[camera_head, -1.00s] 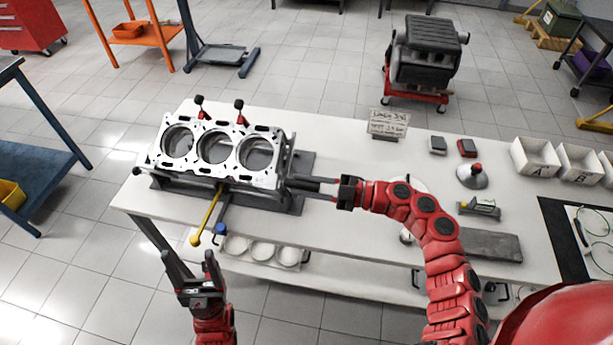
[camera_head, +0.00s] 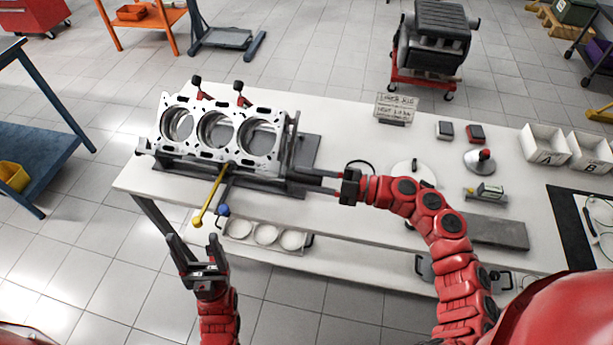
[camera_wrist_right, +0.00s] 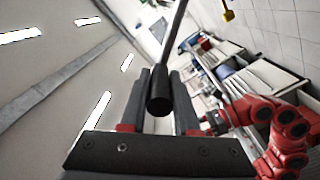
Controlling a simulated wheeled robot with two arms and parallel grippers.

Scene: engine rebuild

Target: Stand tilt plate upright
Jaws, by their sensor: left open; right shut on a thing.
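The engine block (camera_head: 200,150), with three round bores, sits on the dark tilt plate fixture (camera_head: 305,150) at the left of the workbench. Its bored face leans toward me, partly tilted. My right gripper (camera_head: 325,183) is shut on a bar at the fixture's right side. In the right wrist view, a grey rod with a black grip (camera_wrist_right: 160,100) shows between my right fingers (camera_wrist_right: 160,90). A yellow-ended lever (camera_head: 212,195) hangs at the fixture's front. My left gripper (camera_head: 198,252) is open and empty in front of the bench edge, apart from the block. Much of the plate is hidden behind the block.
A handwritten sign (camera_head: 397,106), small dark boxes, a round-based stand (camera_head: 482,162) and white bins (camera_head: 545,146) occupy the bench's right part. A lower shelf holds several white rings (camera_head: 266,234). Another engine (camera_head: 437,45) stands on a red cart behind.

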